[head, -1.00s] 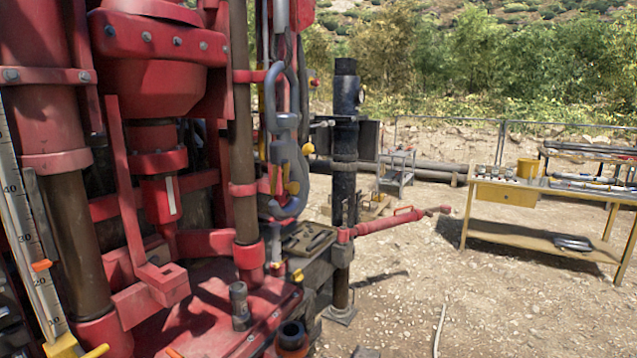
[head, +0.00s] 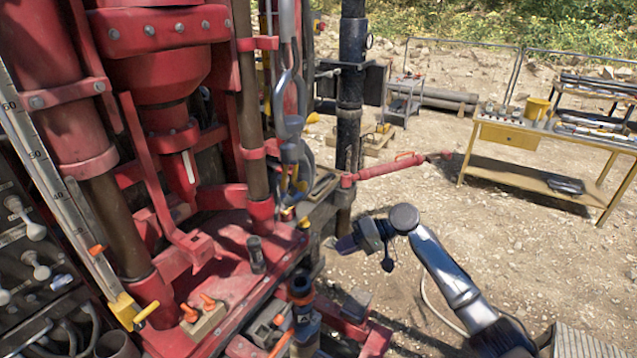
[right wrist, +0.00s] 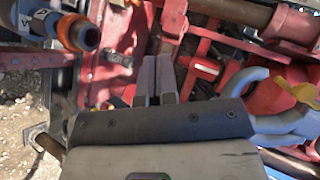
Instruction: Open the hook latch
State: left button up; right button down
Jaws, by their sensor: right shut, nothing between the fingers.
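A large blue-grey hook (head: 303,186) hangs beside the red rig mast in the head view. Its curved body (right wrist: 285,122) also shows at the right edge of the right wrist view. A yellow latch part (right wrist: 301,92) sits at the hook's mouth there; whether it is open or closed I cannot tell. My right gripper (head: 346,244) is in front of the rig, below and right of the hook. In the right wrist view its two fingers (right wrist: 156,78) are together and empty, left of the hook and apart from it. My left gripper is not in view.
The red rig deck (head: 225,270) lies left of my right gripper. A blue-and-orange fitting (head: 303,290) stands at its near corner. A red bar (head: 395,166) juts right from the black post (head: 351,90). Gravel ground is open toward the yellow workbench (head: 540,145).

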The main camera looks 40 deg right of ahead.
pick_arm(q)
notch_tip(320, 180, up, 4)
jog(key=p, duration=0.2)
jog(key=shift+p, duration=0.4)
pick_arm(e)
jog(key=d+r+t+y, duration=0.1)
jog(key=d+r, duration=0.2)
jog(key=r, duration=0.3)
jog(key=d+r+m+t, duration=0.1)
jog(key=d+r, duration=0.2)
jog(key=r, duration=0.3)
jog(key=w+d+r+m+t+y, duration=0.1)
jog(key=d+r, duration=0.2)
jog(key=r, duration=0.4)
jog(key=shift+y, duration=0.3)
jog(key=shift+w, duration=0.15)
jog(key=p, duration=0.6)
send_near(296, 183)
jog(key=x, duration=0.5)
jog(key=shift+w+d+f, duration=0.35)
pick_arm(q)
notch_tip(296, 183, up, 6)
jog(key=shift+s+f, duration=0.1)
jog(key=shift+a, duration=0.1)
